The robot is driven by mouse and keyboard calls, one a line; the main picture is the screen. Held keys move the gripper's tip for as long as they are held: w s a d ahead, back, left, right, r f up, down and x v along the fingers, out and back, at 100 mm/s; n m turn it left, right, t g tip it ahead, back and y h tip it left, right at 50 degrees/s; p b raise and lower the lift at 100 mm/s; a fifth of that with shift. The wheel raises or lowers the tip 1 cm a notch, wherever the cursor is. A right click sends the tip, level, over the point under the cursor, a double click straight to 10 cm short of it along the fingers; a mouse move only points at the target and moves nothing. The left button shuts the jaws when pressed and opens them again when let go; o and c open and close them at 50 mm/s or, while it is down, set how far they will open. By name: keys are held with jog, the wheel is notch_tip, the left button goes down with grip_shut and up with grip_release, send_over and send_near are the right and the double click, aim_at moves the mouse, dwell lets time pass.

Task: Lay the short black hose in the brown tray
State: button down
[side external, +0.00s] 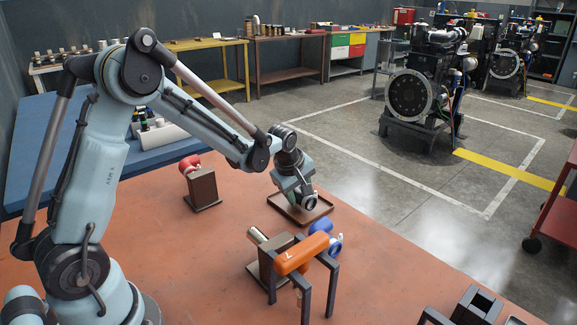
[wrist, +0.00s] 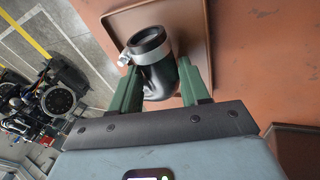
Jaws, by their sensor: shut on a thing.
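The short black hose (wrist: 160,77) is between the two green fingers of my gripper (wrist: 158,82) in the wrist view. A light metal clamp band circles its open end. My gripper is shut on it. The brown tray (wrist: 198,22) lies behind the hose in the wrist view. In the side view my gripper (side external: 304,203) is over the brown tray (side external: 283,207), towards its right part. The hose is mostly hidden there by the fingers. I cannot tell whether the hose touches the tray floor.
An orange cylinder (side external: 301,254) rests on a dark stand in front of the tray, with a blue part (side external: 334,243) beside it. The orange tabletop (side external: 190,260) is clear at front left.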

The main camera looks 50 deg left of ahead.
aim_at(299, 193)
jog(key=shift+c, duration=0.8)
grip_release()
jog(key=shift+r, duration=3.55)
